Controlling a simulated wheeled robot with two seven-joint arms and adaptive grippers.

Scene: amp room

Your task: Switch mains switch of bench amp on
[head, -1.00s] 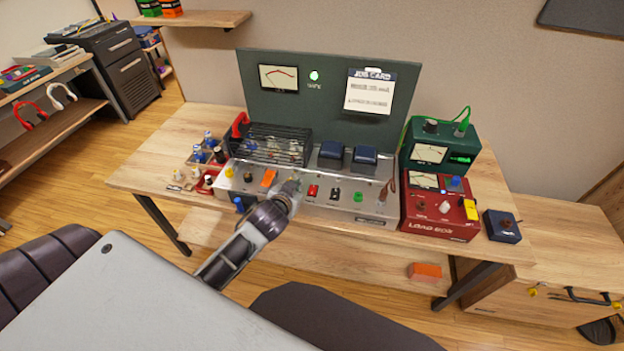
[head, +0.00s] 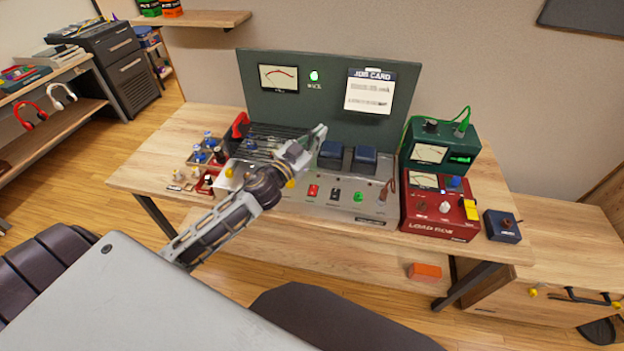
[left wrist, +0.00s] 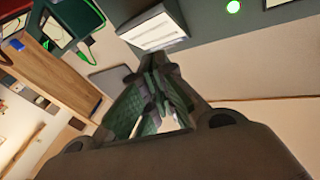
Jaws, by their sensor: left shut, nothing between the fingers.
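The bench amp is a silver chassis (head: 374,206) on the wooden bench, with a dark green back panel (head: 331,98). Its front row shows a red switch (head: 313,190), a black switch (head: 335,194) and a green one (head: 358,197). Which one is the mains switch I cannot tell. The orange control seen earlier is hidden behind my left arm. My left gripper (head: 318,136) is shut and empty, raised above the amp in front of the back panel. In the left wrist view its fingers (left wrist: 150,80) meet at the tips. My right gripper is out of view.
A red load box (head: 436,230) and a green meter box (head: 470,142) stand right of the amp, with a small dark blue box (head: 502,226) beside them. A job card (head: 369,92) hangs on the panel. A small parts tray (head: 205,160) sits at left. An orange block (head: 425,272) lies below.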

